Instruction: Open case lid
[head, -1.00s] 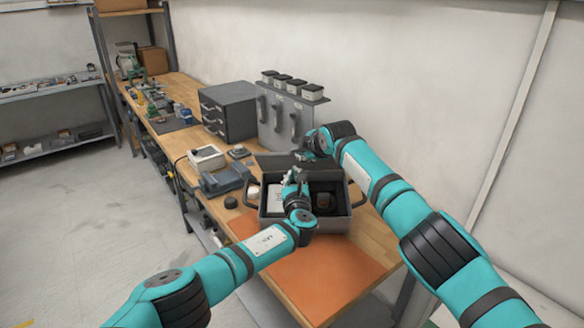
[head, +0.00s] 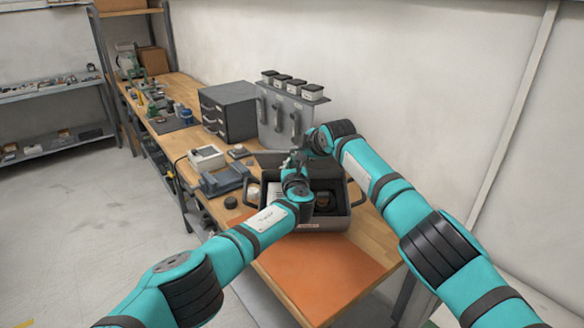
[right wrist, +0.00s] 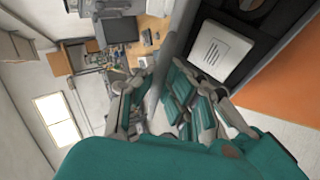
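The dark grey case (head: 325,224) stands on the workbench. Its lid (head: 270,160) is raised at the back, and the inside shows a dark round item (head: 324,201) and a white box, which is clearer in the right wrist view (right wrist: 216,50). My left gripper (head: 294,166) is over the case's left part, close to the lid; its fingers are too small to tell open or shut. My right gripper (head: 302,158) is beside it near the lid's upper edge. In the right wrist view my right gripper (right wrist: 162,68) has its fingertips apart, with a grey panel, seemingly the lid, behind or between them.
An orange mat (head: 325,275) lies in front of the case. A grey tool (head: 224,180), a white box-like device (head: 206,158) and a black puck (head: 231,202) are to the left. A black drawer unit (head: 230,110) and a grey upright rack (head: 285,120) stand behind.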

